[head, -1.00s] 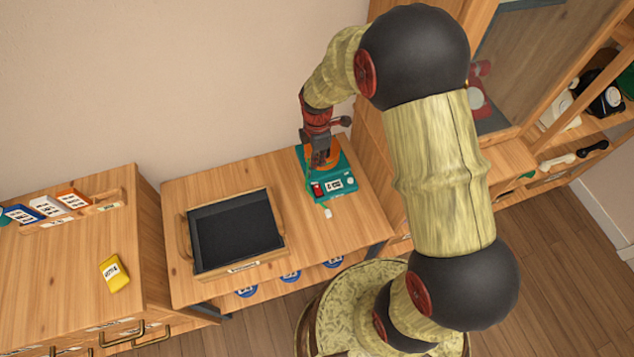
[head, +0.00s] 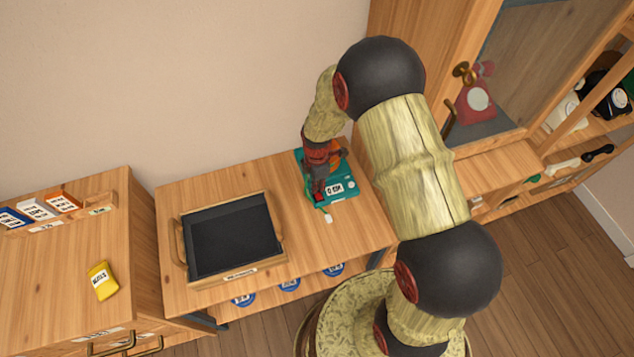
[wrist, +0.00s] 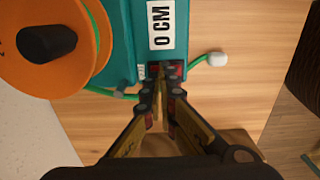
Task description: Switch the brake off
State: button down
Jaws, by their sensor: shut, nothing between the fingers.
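The teal device (head: 345,194) stands on the middle table. A small red part (head: 319,197), which looks like the brake switch, sits at the device's front left edge. My gripper (wrist: 163,84) is shut and empty, with its fingertips down at this edge, beside the label. The fingers partly cover the switch, so I cannot tell its position or whether they touch it.
A black-lined wooden tray (head: 264,263) lies left of the device on the same table. A cabinet (head: 449,37) with a glass door stands close on the right. A yellow pack (head: 103,281) lies on the left cabinet. Bare tabletop lies in front of the device.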

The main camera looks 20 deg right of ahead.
aim_at(318, 195)
jog(key=shift+f, duration=0.3)
jog(key=shift+f, duration=0.25)
dwell(0.4)
jog(key=shift+s+r+p, duration=0.2)
jog(key=shift+s+p, duration=0.3)
jog(key=shift+s, duration=0.25)
jog(key=shift+r, duration=0.1)
jog(key=shift+w+a+r+p, duration=0.1)
jog(key=shift+r+p, duration=0.2)
notch_tip(318, 195, up, 13)
jog(key=p, duration=0.5)
